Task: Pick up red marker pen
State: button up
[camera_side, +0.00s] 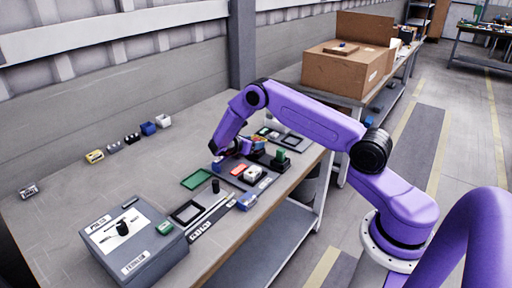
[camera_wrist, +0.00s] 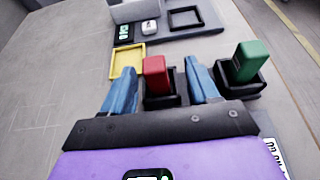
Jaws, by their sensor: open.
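The red marker pen (camera_wrist: 155,73) stands upright in a small black holder (camera_wrist: 163,101) in the wrist view. My gripper (camera_wrist: 157,68) is open, with one blue finger on each side of the pen and gaps visible on both sides. Whether the fingers are low enough to surround it is hard to tell. In the side view my gripper (camera_side: 240,150) is low over the cluttered part of the table, and I cannot make out the red pen clearly there.
A green marker (camera_wrist: 247,60) stands in a black holder (camera_wrist: 241,82) just right of my right finger; it also shows in the side view (camera_side: 280,155). A yellow tray (camera_wrist: 127,62) lies beyond the left finger. A large grey box (camera_side: 135,240) stands at the table's near end.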

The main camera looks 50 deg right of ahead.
jog(key=shift+w+x, duration=0.15)
jog(key=shift+x, duration=1.25)
jog(key=shift+w+x, duration=0.2)
jog(key=shift+x, duration=1.15)
jog(key=shift+r, duration=0.1)
jog(key=c, duration=1)
